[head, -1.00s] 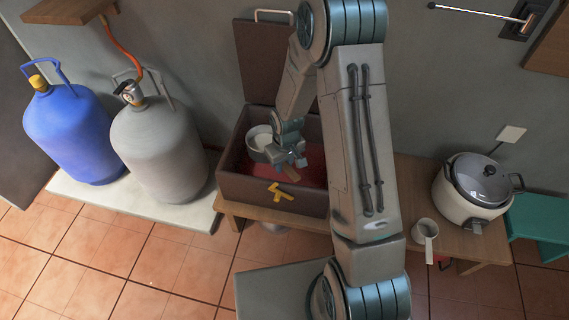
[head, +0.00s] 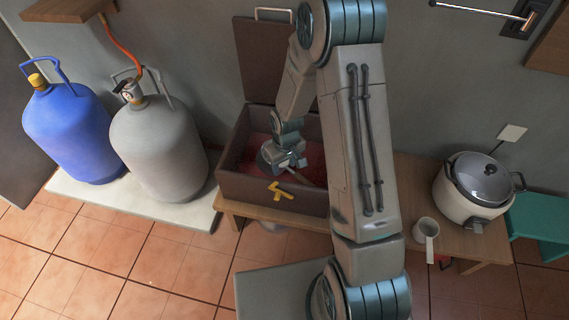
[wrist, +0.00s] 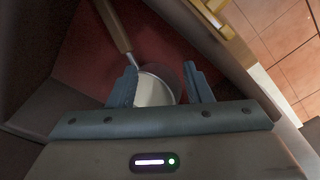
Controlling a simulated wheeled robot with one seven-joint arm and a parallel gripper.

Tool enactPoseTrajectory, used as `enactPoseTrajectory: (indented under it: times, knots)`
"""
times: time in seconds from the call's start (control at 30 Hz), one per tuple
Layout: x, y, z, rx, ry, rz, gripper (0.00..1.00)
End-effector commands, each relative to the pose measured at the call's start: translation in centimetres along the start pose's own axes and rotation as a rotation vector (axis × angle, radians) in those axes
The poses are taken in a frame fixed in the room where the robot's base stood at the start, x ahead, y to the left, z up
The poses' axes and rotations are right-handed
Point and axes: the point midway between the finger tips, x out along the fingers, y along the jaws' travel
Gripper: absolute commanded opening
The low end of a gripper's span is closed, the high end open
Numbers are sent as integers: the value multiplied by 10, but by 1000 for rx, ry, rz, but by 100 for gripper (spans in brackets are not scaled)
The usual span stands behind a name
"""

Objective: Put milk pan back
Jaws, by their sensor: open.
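The milk pan is a small light-coloured pan with a brown handle. In the wrist view the milk pan (wrist: 154,90) lies on the red floor inside the open brown box, its bowl partly between my fingers and its handle pointing up and left. My gripper (wrist: 162,84) is open, with one finger on each side of part of the bowl. In the head view my gripper (head: 288,163) is down inside the box (head: 270,196), and the pan is mostly hidden by it.
The box has a raised lid (head: 265,60) and a yellow latch (head: 280,192). A small white pot (head: 425,228) and a rice cooker (head: 476,190) stand to the right on the wooden bench (head: 458,240). Blue (head: 75,135) and grey (head: 160,150) gas cylinders stand left.

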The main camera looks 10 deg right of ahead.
Motion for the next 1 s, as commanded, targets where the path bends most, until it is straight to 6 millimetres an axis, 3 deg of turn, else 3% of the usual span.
enactPoseTrajectory:
  times: [0.5, 0.7, 1.0]
  knots:
    - [-108, 1, -1, 1, 3, 1, 45]
    - [-125, 0, 0, 0, 1, 1, 45]
    - [-133, 0, 0, 2, 2, 3, 45]
